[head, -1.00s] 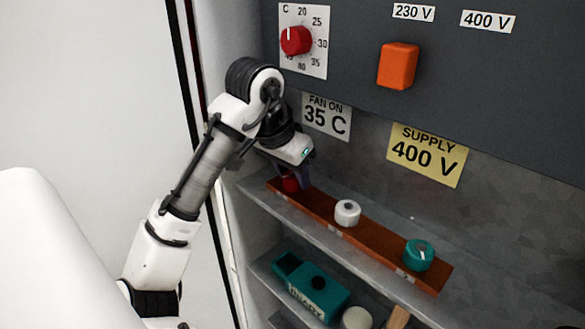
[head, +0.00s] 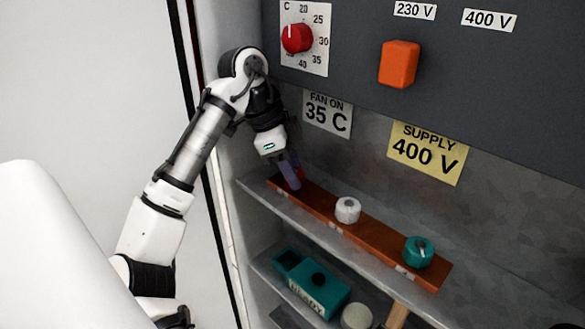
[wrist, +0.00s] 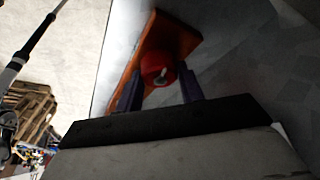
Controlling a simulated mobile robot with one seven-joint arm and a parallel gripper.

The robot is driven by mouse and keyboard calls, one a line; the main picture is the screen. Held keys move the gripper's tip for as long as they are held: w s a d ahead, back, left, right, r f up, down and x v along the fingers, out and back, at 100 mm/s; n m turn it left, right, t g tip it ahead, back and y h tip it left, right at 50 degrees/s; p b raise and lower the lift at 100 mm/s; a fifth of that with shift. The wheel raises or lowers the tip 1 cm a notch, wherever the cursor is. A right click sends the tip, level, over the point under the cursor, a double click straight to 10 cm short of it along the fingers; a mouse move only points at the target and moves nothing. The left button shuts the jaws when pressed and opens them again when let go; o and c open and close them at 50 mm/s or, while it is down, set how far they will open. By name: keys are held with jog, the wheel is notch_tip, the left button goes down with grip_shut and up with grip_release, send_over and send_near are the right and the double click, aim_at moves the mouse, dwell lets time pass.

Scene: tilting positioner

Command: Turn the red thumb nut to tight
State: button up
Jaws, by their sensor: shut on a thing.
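The red thumb nut (wrist: 158,68) sits near the left end of the brown bar (head: 378,242) on the upper shelf. In the head view it shows only as a bit of red (head: 300,173) behind my fingers. My gripper (head: 292,176) reaches down to it from above, and in the wrist view its two purple fingers (wrist: 160,88) stand on either side of the nut. It is shut on the nut. A light pointer mark shows on the nut's top in the wrist view. Any tight mark by the nut is hidden or too small to read.
A white nut (head: 347,210) and a teal nut (head: 418,251) stand farther right on the bar. A teal box (head: 312,283) sits on the lower shelf. Above are a red dial (head: 297,38), an orange switch (head: 399,65) and a yellow supply sign (head: 427,152).

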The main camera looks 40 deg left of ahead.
jog(key=shift+r+m+g, duration=0.1)
jog(key=shift+m+g, duration=0.3)
jog(key=shift+m, duration=0.7)
jog(key=shift+h, duration=0.3)
jog(key=o, duration=1)
